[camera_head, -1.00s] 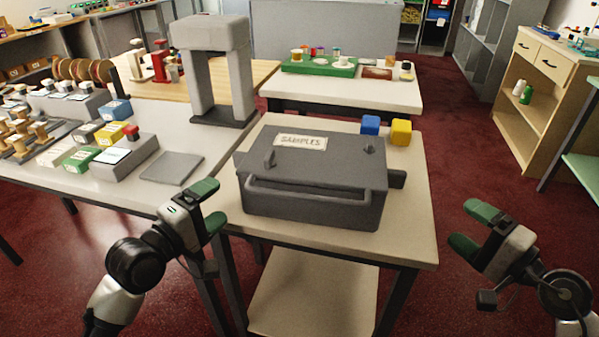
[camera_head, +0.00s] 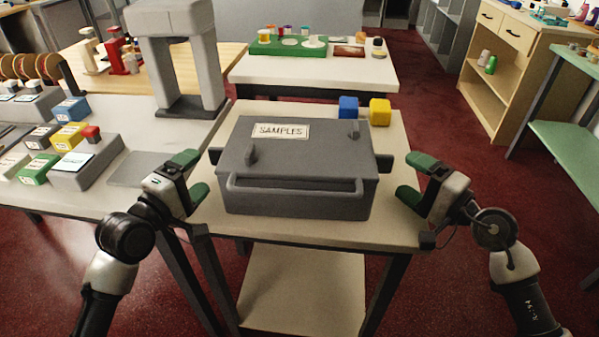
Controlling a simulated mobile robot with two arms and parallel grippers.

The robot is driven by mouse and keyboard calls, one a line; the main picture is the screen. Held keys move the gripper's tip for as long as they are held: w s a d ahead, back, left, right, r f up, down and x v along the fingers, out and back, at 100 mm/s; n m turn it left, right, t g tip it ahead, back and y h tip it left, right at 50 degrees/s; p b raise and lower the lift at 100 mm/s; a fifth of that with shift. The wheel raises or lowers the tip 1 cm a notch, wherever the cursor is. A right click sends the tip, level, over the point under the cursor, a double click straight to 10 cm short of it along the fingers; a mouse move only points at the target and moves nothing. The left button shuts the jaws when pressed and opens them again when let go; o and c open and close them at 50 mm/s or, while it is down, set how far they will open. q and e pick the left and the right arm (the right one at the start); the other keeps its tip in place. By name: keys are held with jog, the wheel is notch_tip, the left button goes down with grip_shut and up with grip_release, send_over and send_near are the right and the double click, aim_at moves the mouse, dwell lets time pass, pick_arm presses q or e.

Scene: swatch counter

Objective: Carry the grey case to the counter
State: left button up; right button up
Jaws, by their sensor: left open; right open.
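The grey case (camera_head: 297,165) with a "SAMPLES" label on its lid sits flat on a small cream table (camera_head: 390,220). A bar handle runs along its front, and a dark side handle shows at each end. My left gripper (camera_head: 195,172) is open at the case's left side, close to the left handle. My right gripper (camera_head: 412,178) is open at the case's right side, close to the right handle. Neither gripper visibly holds a handle. Which counter the task means is not clear from the view.
A blue block (camera_head: 348,107) and a yellow block (camera_head: 380,112) stand behind the case. A grey press-like stand (camera_head: 182,60) and several small boxes crowd the left table (camera_head: 120,195). A white table (camera_head: 320,72) with a green tray is behind. Red floor is clear at right.

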aim_at(212, 158)
pick_arm(q)
jog(key=x, duration=0.6)
jog(key=shift+w, duration=0.25)
pick_arm(e)
jog(key=x, duration=0.6)
jog(key=shift+w+a, duration=0.1)
jog(key=shift+a, duration=0.1)
pick_arm(q)
grip_shut()
pick_arm(e)
jog(key=shift+f, duration=0.1)
grip_shut()
